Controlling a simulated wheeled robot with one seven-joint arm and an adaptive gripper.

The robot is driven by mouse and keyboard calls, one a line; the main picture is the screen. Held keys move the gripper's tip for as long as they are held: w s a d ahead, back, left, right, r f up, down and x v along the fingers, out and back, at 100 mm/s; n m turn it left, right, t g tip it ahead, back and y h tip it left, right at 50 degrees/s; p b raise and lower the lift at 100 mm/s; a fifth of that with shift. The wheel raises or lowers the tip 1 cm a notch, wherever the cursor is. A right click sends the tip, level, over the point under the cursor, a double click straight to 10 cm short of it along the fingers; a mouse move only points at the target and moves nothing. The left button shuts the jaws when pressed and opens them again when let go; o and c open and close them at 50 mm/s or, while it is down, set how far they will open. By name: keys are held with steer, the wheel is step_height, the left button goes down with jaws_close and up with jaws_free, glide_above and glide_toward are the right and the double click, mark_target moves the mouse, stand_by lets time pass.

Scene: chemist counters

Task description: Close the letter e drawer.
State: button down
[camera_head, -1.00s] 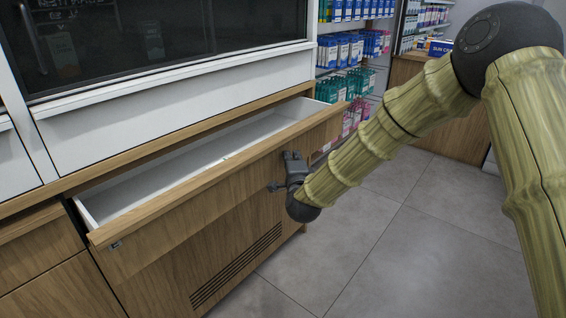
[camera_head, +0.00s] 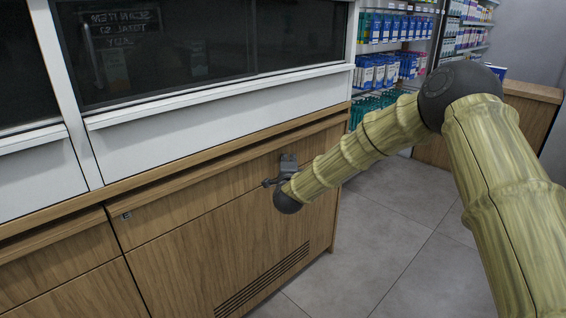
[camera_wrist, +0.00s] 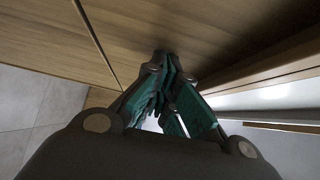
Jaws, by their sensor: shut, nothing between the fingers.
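The long wooden drawer (camera_head: 215,178) is in the counter below the glass case in the head view. Its inside no longer shows, and its front looks flush or almost flush with the cabinet. A small tag (camera_head: 126,216) sits at its left end; I cannot read the letter. My gripper (camera_head: 287,168) is at the right part of the drawer front. In the wrist view my gripper (camera_wrist: 165,65) has its fingers together, empty, with the tips at the wooden front (camera_wrist: 190,30); I cannot tell if they touch it.
A white panel (camera_head: 230,113) and dark glass case stand above the drawer. Another wooden drawer (camera_head: 55,262) is at the lower left. A vent grille (camera_head: 262,281) is below. Shelves of boxed goods (camera_head: 390,65) stand behind my arm. The tiled floor (camera_head: 400,235) at right is clear.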

steer(key=shift+a+r, duration=0.2)
